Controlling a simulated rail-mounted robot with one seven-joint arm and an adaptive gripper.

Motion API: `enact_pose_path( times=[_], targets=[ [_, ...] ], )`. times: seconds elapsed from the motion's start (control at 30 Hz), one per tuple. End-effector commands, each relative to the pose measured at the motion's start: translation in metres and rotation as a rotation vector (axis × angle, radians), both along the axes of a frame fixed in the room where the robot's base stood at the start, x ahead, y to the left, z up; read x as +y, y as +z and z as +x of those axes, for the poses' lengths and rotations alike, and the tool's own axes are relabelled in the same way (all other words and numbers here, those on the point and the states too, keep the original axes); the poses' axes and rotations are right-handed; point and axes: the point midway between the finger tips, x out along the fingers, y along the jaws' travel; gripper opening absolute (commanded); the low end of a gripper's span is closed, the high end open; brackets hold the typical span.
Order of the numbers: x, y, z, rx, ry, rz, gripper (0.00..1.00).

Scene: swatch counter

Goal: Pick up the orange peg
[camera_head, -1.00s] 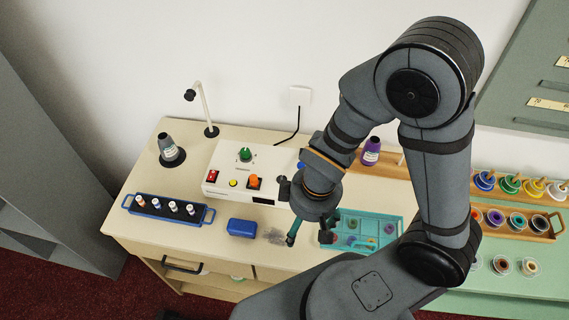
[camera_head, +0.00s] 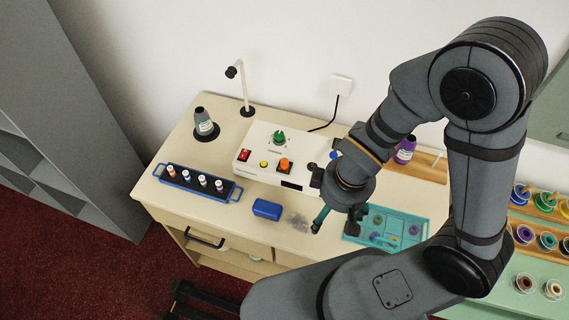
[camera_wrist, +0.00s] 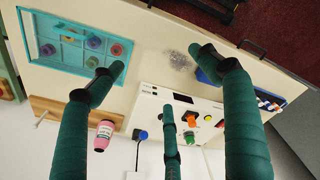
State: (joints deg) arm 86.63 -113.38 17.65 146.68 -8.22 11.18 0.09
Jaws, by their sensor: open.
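An orange peg-like piece (camera_head: 285,163) stands on a dark square on the sloped face of the cream control box (camera_head: 249,162). I take it for the orange peg. In the wrist view it shows as a small orange spot (camera_wrist: 191,118) beyond the fingers, partly crowded by the green knob (camera_wrist: 189,137). My gripper (camera_head: 338,221) is open and empty, with dark green fingers spread wide. It hangs over the counter in front of and to the right of the box, apart from the peg. In the wrist view the fingers (camera_wrist: 160,62) frame bare counter and the box.
A blue block (camera_head: 267,209) and a grey mesh clump (camera_head: 297,221) lie left of my gripper. A teal compartment tray (camera_head: 424,236) is close on its right. A blue rack (camera_head: 232,196) with several vials, a bottle (camera_head: 203,122) and a lamp (camera_head: 246,92) stand left.

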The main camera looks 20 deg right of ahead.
Motion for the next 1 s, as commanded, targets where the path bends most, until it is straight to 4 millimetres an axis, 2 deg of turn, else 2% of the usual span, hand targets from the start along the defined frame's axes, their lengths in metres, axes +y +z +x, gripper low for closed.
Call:
enact_pose_path(
  times=[0.37, 1.0],
  targets=[
    [0.0000, 0.0000, 0.0000, 0.000, 0.000, 0.000, 0.77],
    [0.0000, 0.0000, 0.0000, 0.000, 0.000, 0.000, 0.41]
  ],
)
